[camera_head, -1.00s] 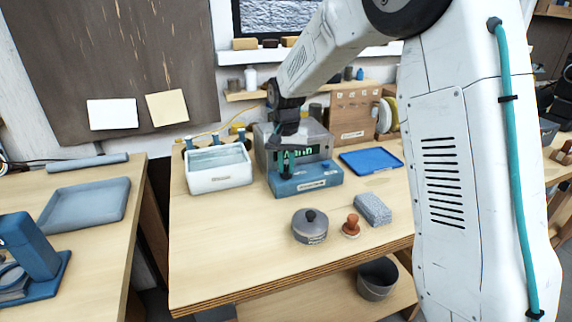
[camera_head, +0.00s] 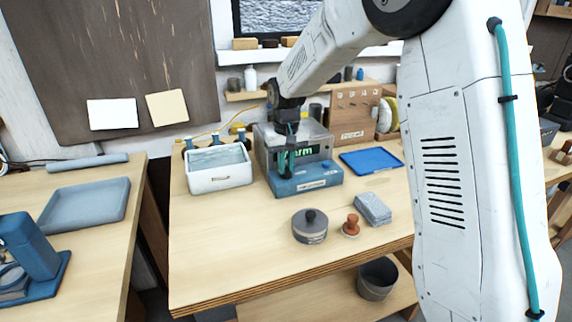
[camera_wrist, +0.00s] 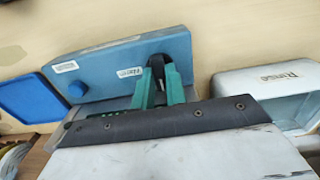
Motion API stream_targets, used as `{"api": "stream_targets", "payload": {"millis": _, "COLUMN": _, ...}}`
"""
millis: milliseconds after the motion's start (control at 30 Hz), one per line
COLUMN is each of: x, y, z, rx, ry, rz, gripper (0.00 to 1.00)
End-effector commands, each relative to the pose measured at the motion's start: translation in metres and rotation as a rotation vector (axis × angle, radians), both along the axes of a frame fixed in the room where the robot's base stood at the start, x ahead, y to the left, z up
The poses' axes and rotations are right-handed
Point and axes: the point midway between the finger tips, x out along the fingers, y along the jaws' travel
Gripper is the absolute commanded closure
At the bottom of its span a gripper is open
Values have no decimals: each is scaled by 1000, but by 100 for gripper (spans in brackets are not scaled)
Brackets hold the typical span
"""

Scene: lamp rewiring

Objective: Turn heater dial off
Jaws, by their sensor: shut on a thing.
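In the wrist view, the blue front panel (camera_wrist: 120,65) carries small labels and a round blue knob (camera_wrist: 77,90). My gripper (camera_wrist: 160,68), with green fingers, is shut around a dark dial (camera_wrist: 157,58) at the panel's other end. The fingers hide most of the dial, so its setting cannot be read. The gripper also shows in the head view (camera_head: 286,172).
A white rinse tub (camera_head: 220,181) stands left of the heater, close to my gripper. A blue tray (camera_head: 371,160) lies to the right. A lidded grey pot (camera_head: 310,228), an orange-brown stamp (camera_head: 351,226) and a grey block (camera_head: 374,208) sit in front. The table's front left is clear.

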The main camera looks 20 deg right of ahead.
Motion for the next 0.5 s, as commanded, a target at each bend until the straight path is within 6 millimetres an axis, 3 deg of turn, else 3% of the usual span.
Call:
{"api": "stream_targets", "payload": {"millis": 233, "x": 1, "y": 0, "z": 1, "rx": 0, "ry": -4, "rz": 1, "gripper": 100}}
{"api": "stream_targets", "payload": {"millis": 267, "x": 1, "y": 0, "z": 1, "rx": 0, "ry": -4, "rz": 1, "gripper": 84}}
{"api": "stream_targets", "payload": {"millis": 333, "x": 1, "y": 0, "z": 1, "rx": 0, "ry": -4, "rz": 1, "gripper": 65}}
{"api": "stream_targets", "payload": {"millis": 500, "x": 1, "y": 0, "z": 1, "rx": 0, "ry": -2, "rz": 0, "gripper": 65}}
